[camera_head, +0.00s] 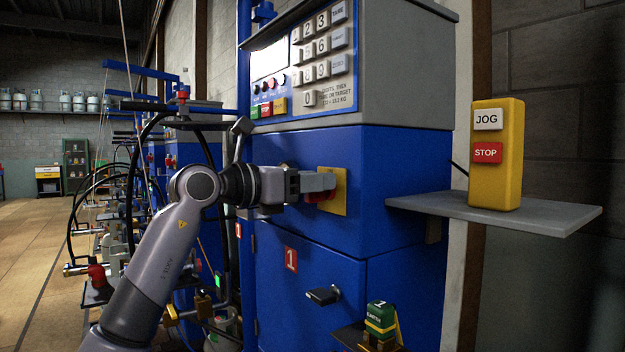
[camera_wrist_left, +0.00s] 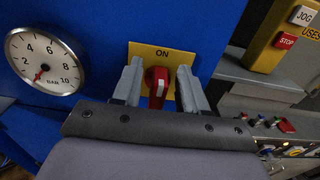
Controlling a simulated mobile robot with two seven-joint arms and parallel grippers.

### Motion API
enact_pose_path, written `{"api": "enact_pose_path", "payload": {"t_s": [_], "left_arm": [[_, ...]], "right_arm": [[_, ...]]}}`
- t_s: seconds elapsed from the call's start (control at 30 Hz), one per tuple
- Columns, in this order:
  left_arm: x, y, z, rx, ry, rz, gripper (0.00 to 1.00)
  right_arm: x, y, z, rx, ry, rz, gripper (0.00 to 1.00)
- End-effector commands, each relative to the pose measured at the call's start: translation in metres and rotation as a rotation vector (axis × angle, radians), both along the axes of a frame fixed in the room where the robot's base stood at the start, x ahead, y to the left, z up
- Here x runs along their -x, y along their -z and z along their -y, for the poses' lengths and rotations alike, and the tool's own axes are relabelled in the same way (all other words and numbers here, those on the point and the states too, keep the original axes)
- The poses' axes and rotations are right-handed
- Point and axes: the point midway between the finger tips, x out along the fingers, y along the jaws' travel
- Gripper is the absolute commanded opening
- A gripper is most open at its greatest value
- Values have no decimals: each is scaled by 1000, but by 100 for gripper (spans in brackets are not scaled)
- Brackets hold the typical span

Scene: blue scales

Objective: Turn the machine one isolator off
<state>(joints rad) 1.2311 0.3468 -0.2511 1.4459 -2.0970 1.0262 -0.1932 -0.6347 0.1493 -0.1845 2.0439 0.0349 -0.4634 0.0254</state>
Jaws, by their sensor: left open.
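The isolator is a red rotary handle (camera_wrist_left: 157,83) on a yellow plate (camera_wrist_left: 165,53) on the blue machine front. The plate reads "ON" above the handle, and the handle points up and down in the left wrist view. My left gripper (camera_wrist_left: 160,88) is open, with one finger on each side of the red handle. I cannot tell whether the fingers touch it. In the head view the left gripper (camera_head: 318,190) is at the yellow plate (camera_head: 340,190) and partly hides the red handle (camera_head: 318,197). My right gripper is not in view.
A red "1" label (camera_head: 290,259) and a dark door handle (camera_head: 323,295) are below. A keypad panel (camera_head: 305,60) is above. A yellow JOG/STOP box (camera_head: 497,185) stands on a grey shelf (camera_head: 560,211) at right. A pressure gauge (camera_wrist_left: 45,62) is beside the isolator.

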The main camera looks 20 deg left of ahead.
Motion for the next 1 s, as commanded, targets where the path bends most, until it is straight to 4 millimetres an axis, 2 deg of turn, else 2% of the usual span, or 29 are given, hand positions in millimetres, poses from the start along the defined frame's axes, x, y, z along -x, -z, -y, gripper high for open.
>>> {"api": "enact_pose_path", "payload": {"t_s": [0.27,0.3,0.37,0.4,0.43,0.77,1.0], "left_arm": [[-2,0,2,0,1,0,43],[-2,0,2,0,1,0,39],[-2,0,2,0,1,0,20],[-2,0,2,0,1,0,7],[-2,0,2,0,1,0,0],[-2,0,2,19,1,-16,0],[-4,-1,0,109,1,-89,0]], "right_arm": [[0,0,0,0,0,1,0],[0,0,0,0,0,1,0],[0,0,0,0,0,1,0],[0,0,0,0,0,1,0],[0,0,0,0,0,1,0],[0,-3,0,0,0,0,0],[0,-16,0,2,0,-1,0]]}}
